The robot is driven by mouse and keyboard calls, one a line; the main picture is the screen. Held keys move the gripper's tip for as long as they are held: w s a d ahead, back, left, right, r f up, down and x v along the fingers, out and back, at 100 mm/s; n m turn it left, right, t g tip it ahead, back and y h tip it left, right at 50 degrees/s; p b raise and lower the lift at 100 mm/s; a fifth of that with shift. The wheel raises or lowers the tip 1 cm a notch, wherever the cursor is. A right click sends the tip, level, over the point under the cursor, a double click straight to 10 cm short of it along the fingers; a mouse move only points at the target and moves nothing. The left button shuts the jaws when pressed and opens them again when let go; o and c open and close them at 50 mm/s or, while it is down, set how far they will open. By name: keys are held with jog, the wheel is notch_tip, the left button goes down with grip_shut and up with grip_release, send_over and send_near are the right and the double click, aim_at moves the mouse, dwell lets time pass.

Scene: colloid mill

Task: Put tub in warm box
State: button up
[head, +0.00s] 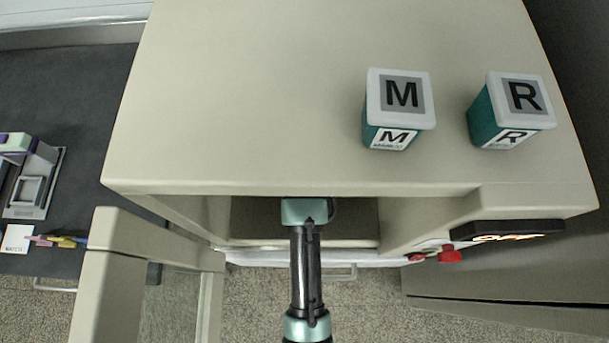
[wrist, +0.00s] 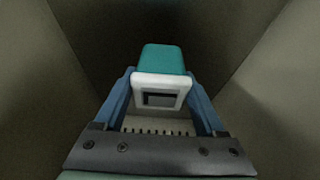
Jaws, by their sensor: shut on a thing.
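A teal tub (wrist: 162,60) with a white lid is in the wrist view, between the blue fingers of my gripper (wrist: 160,76). My gripper is shut on the tub. The lid has a dark grey label, and no letter on it can be read. The warm box (head: 250,100) is the big beige cabinet in the head view, with its front open. My arm reaches into the opening, and the gripper and held tub are hidden inside in that view. Plain walls flank the tub in the wrist view. I cannot tell whether the tub touches the floor.
The box door (head: 130,245) stands open at the left. Tubs marked M (head: 400,100) and R (head: 512,108) stand on the box top. A display reading OFF (head: 507,231) and a red button (head: 449,254) are at the front right. A dark bench (head: 65,100) is at the left.

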jog(key=f, duration=0.5)
jog(key=shift+s+f, duration=0.3)
jog(key=shift+f, duration=0.1)
jog(key=shift+w+f, duration=0.25)
jog(key=shift+f, duration=0.05)
jog(key=shift+f, duration=0.2)
jog(key=o, duration=1.5)
jog(key=v, duration=0.8)
jog(key=shift+p, duration=0.35)
jog(key=shift+f, duration=0.1)
